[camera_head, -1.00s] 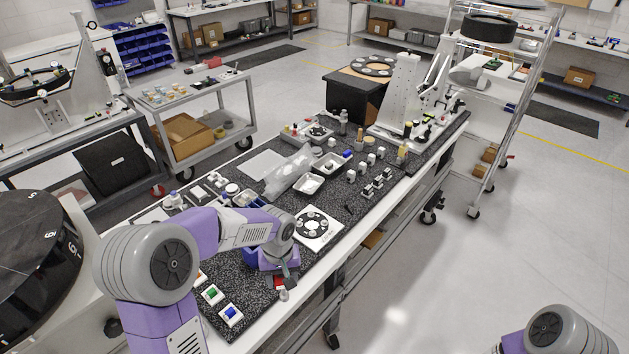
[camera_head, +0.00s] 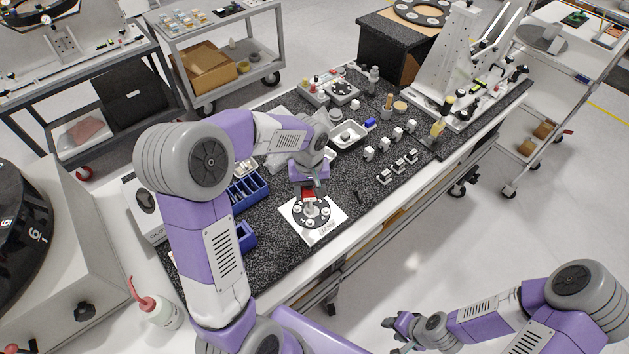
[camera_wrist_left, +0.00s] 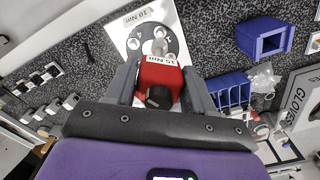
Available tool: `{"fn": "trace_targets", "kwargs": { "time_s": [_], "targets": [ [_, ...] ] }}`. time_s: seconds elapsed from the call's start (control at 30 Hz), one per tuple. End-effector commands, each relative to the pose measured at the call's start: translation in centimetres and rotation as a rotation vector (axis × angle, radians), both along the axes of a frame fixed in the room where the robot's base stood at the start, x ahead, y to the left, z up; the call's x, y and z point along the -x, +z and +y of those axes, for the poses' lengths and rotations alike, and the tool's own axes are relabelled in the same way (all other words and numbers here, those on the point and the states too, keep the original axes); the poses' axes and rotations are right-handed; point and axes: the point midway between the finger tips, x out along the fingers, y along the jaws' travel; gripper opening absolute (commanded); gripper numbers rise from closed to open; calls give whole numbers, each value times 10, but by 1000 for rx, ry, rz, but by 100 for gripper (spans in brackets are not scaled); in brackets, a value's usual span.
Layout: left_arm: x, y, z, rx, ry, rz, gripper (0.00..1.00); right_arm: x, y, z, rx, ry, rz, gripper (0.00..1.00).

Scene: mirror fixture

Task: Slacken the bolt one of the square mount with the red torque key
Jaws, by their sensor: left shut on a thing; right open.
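My left gripper (camera_wrist_left: 160,85) is shut on the red torque key (camera_wrist_left: 160,75), whose label reads 15 Nm in the left wrist view. The key is held over the square mount (camera_head: 327,228), a white square plate with a dark round disc and several light bolts. The mount also shows in the left wrist view (camera_wrist_left: 122,36), with a 10 Nm label on its plate. The key's lower end is near the disc; I cannot tell which bolt it is at or whether it touches. My right gripper (camera_head: 388,324) is open and empty, out over the floor, away from the bench.
Blue bins (camera_head: 251,192) stand left of the mount; a blue holder (camera_wrist_left: 264,38) shows in the left wrist view. Small white fixtures (camera_head: 398,165) and a tray (camera_head: 347,136) lie further back. The speckled bench top (camera_head: 350,185) right of the mount is mostly clear.

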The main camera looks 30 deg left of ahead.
Motion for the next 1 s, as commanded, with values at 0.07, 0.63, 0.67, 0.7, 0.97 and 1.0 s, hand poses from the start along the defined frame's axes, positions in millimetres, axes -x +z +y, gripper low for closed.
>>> {"fn": "trace_targets", "kwargs": {
  "time_s": [0.07,0.63,0.67,0.7,0.97,1.0],
  "targets": [
    [0,0,0,0,0,-1,12,0,0,0,0,0,0,43],
    [0,-29,-1,0,-1,-1,12,0,-28,0,0,0,-1,43],
    [0,-32,-1,0,-1,-1,12,0,-31,0,0,0,-1,43],
    [0,-37,-1,0,-1,-1,12,0,-35,0,0,0,-1,43],
    [0,-54,-1,0,-1,-1,12,0,-49,0,0,0,-1,43],
    [0,-54,-1,0,-1,-1,12,0,-49,0,0,0,-1,43]
  ]
}}
